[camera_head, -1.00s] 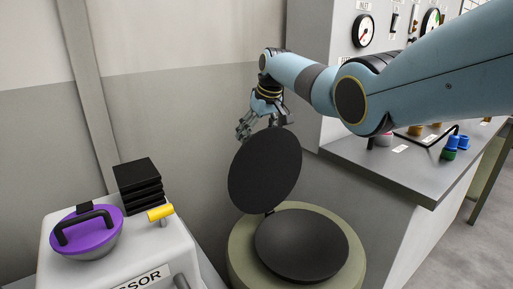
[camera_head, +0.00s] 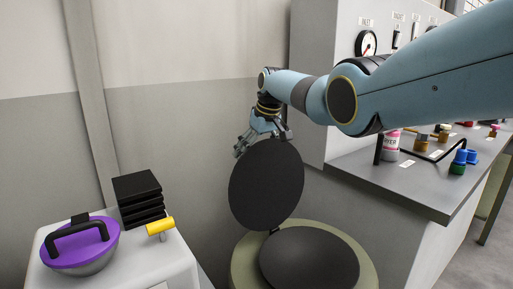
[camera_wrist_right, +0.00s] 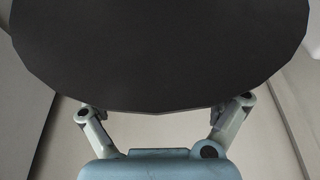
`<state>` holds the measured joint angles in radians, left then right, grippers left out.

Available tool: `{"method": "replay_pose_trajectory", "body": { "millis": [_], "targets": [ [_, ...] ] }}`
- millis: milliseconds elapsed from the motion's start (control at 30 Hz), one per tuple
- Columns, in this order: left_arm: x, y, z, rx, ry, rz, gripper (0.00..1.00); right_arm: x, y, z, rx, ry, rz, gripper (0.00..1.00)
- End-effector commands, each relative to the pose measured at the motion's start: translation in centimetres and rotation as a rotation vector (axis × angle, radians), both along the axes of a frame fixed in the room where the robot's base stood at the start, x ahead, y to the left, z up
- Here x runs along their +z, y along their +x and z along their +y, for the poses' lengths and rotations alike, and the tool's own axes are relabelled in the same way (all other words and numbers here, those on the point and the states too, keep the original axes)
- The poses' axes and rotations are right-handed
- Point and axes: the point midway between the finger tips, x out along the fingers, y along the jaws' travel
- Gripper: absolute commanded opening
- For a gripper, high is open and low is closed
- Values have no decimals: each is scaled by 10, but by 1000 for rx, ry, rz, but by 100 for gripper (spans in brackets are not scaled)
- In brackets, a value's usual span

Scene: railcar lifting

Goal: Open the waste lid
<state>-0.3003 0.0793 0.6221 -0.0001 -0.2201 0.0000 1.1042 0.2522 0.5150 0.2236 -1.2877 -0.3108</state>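The waste lid (camera_head: 266,186) is a black round disc standing steeply raised on its hinge, at the centre of the head view. Below it is the round olive-green waste bin (camera_head: 245,268) with a dark top face (camera_head: 310,258). My right gripper (camera_head: 258,138) is at the lid's upper edge, on its far side. In the right wrist view the lid (camera_wrist_right: 160,50) fills the upper part, and the gripper's two fingers (camera_wrist_right: 165,112) are spread wide. The lid hides their tips, so contact is unclear. My left gripper is not in view.
A white machine (camera_head: 130,270) with a purple-lidded bowl (camera_head: 80,245), a black stack (camera_head: 138,198) and a yellow handle (camera_head: 160,227) stands at left. A grey counter (camera_head: 425,190) with bottles and a gauge panel is at right. A wall is behind.

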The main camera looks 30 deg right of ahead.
Motion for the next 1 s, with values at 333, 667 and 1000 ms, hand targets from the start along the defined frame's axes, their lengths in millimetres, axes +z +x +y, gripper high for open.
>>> {"method": "replay_pose_trajectory", "body": {
  "millis": [333,667,1000],
  "targets": [
    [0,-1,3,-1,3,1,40,11,1,-2,-1,-2,-12,100],
    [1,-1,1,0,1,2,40,62,-19,-4,0,-4,-13,100],
    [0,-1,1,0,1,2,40,111,-38,-5,-1,-1,-6,100]
  ]
}}
